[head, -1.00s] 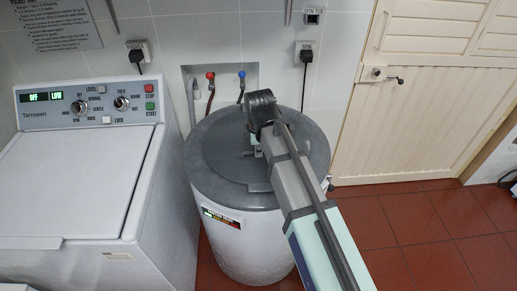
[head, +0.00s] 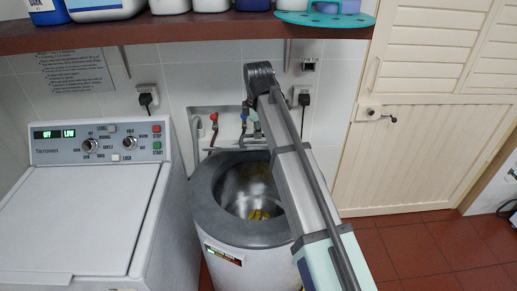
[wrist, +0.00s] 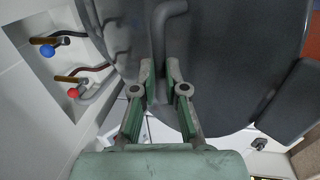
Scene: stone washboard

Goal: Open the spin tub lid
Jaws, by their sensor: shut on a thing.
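The spin tub (head: 205,205) stands in the middle of the head view with its round mouth uncovered. Its shiny steel inside (head: 238,185) shows, with something yellow at the bottom. The dark grey lid (wrist: 235,60) fills much of the wrist view, raised off the mouth. In the head view the lid is hard to make out behind my arm at the tub's back. My gripper (wrist: 164,78) is shut on the lid's grey bar handle (wrist: 158,35), which runs between the fingers. In the head view my fingers are mostly hidden by my arm.
A white washer (head: 85,215) stands close on the left. A brown shelf (head: 190,30) with bottles overhangs the back wall. Red and blue taps (wrist: 72,92) and hoses sit in a wall recess behind the tub. Red floor to the right is free.

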